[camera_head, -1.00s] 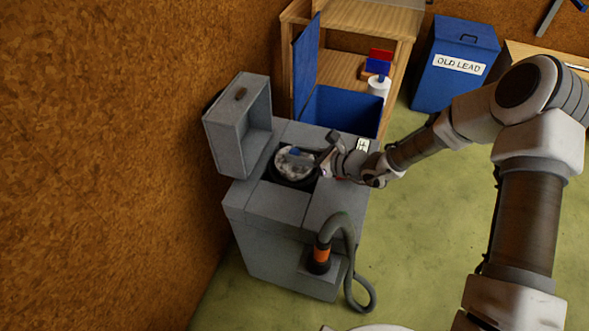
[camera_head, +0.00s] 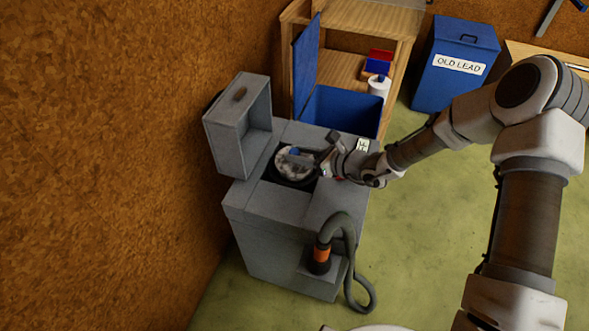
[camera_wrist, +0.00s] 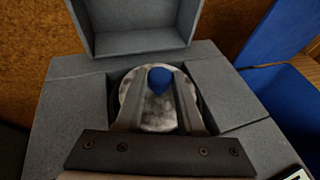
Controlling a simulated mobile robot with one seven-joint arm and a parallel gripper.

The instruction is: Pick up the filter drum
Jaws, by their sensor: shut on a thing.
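The filter drum (camera_head: 294,166) is a round, mottled white and grey piece with a blue knob on top. It sits in the dark opening of the grey extractor unit (camera_head: 262,203). In the wrist view the drum (camera_wrist: 148,112) lies between and below my fingers. My gripper (camera_wrist: 160,84) is shut on the drum's blue knob (camera_wrist: 160,79), with one finger on each side. In the head view my gripper (camera_head: 308,156) reaches in from the right over the opening. The drum's lower part is hidden inside the unit.
The unit's grey lid (camera_head: 239,128) stands open at the back left, near the brown wall. A grey hose (camera_head: 350,255) hangs at the front. A blue OLD LEAD box (camera_head: 455,85) stands further right.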

